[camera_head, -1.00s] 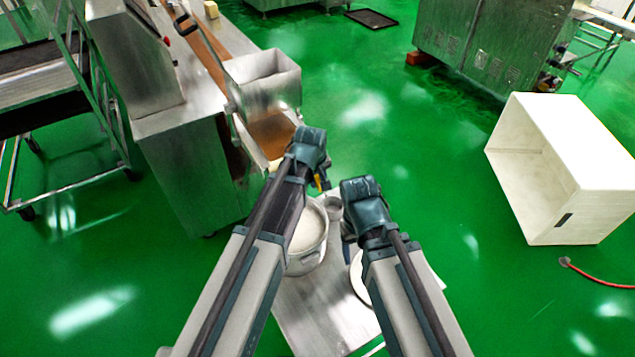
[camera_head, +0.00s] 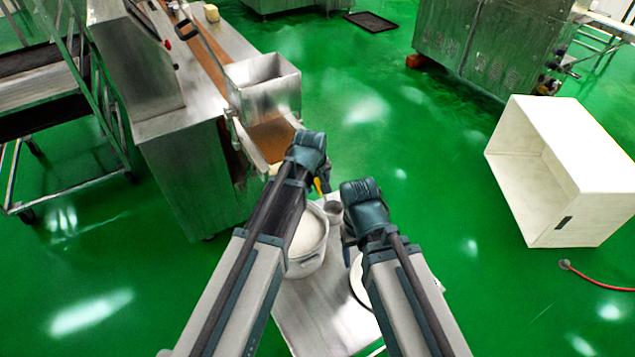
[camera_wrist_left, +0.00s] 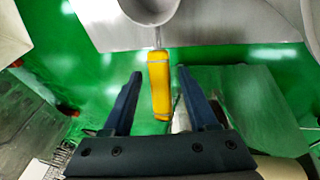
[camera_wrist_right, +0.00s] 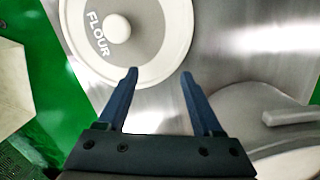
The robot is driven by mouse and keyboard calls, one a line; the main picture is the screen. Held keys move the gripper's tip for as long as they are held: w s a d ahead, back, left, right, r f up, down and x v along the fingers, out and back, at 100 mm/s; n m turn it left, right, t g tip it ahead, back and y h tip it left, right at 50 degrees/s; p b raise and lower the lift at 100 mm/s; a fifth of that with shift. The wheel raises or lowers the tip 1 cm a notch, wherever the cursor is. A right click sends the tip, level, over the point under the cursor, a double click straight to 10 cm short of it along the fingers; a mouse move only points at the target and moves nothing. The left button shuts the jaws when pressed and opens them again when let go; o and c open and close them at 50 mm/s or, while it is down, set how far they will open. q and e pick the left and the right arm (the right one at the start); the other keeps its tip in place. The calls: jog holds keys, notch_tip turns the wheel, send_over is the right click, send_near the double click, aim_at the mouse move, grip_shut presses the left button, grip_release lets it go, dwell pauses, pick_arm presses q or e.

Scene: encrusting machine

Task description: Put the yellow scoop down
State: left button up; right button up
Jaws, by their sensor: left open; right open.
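The yellow scoop's handle (camera_wrist_left: 160,90) lies between the spread fingers of my left gripper (camera_wrist_left: 160,74), with a gap on both sides. Its round metal cup (camera_wrist_left: 150,8) is at the top of the left wrist view, over the steel table (camera_wrist_left: 220,22), and the handle reaches past the table edge above the green floor. In the head view only a small yellow bit (camera_head: 318,186) shows beside my left gripper (camera_head: 322,176); the metal cup (camera_head: 333,211) is near it. My right gripper (camera_wrist_right: 158,72) is open and empty by the round FLOUR lid (camera_wrist_right: 150,62).
A pot with white contents (camera_head: 310,236) stands on the steel table (camera_head: 318,312), close under my left arm. The steel machine (camera_head: 185,165) is at the left. A large white box (camera_head: 580,140) stands on the floor at the right. Open green floor lies between.

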pick_arm(q)
jog(key=p+v, duration=1.1)
jog(key=v, duration=0.1)
jog(key=s+f+m+g+y, duration=0.1)
jog(key=s+m+g, duration=0.3)
jog(key=s+m, duration=0.6)
jog(key=s+d, duration=0.1)
jog(key=s, duration=0.7)
jog(key=shift+f+y, duration=0.2)
jog(key=shift+y, duration=0.2)
notch_tip(320, 180, up, 9)
jog(key=p, duration=0.8)
